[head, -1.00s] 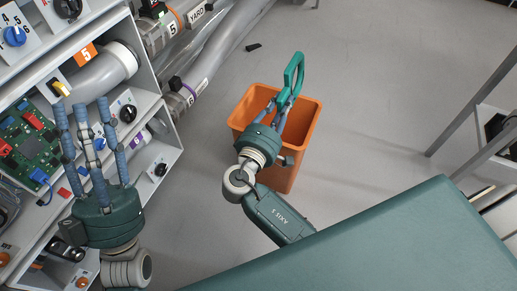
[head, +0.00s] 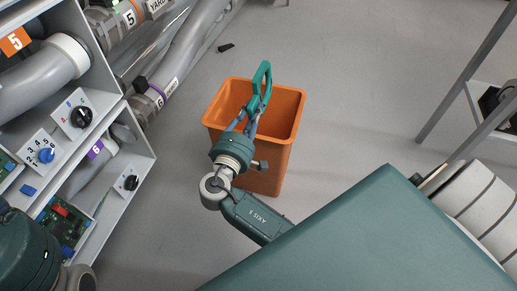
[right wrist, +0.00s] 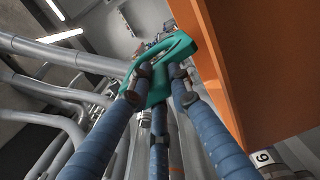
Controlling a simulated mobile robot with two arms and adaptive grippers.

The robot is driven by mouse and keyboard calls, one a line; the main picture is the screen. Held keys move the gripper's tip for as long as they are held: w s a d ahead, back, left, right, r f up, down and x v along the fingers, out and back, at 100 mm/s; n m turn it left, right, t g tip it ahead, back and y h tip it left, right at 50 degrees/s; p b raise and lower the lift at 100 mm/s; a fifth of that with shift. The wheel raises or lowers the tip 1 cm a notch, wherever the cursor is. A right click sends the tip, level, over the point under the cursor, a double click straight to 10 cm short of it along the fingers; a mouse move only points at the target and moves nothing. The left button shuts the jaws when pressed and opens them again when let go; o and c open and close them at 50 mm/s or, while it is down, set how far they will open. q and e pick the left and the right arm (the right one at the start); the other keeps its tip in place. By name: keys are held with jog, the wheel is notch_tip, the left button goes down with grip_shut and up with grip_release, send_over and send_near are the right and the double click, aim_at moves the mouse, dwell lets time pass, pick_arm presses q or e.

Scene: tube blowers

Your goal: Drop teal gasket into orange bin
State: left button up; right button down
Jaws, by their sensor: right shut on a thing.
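The teal gasket (head: 261,82) is a flat ring held in my right gripper (head: 250,114), whose blue fingers are shut on it. In the head view the gasket and fingers overlap the mouth of the orange bin (head: 284,140), and the gasket's tip shows past the far rim. Its height over the bin is hard to judge. The right wrist view shows the gasket (right wrist: 160,70) between the finger ends, with the orange bin wall (right wrist: 265,70) close on the right. Of my left gripper only the dark green body shows at the lower left corner; its fingers are out of frame.
A grey rack (head: 110,150) with pipes, dials and a circuit board (head: 67,222) stands on the left. A green-topped surface (head: 370,235) fills the lower right. A metal frame (head: 470,80) stands at the right. The floor around the bin is mostly clear, with a small black piece (head: 226,47) beyond.

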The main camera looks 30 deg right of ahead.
jog(key=shift+f, duration=0.3)
jog(key=c, duration=1.5)
grip_release()
jog(key=v, duration=1.2)
jog(key=shift+r, duration=0.1)
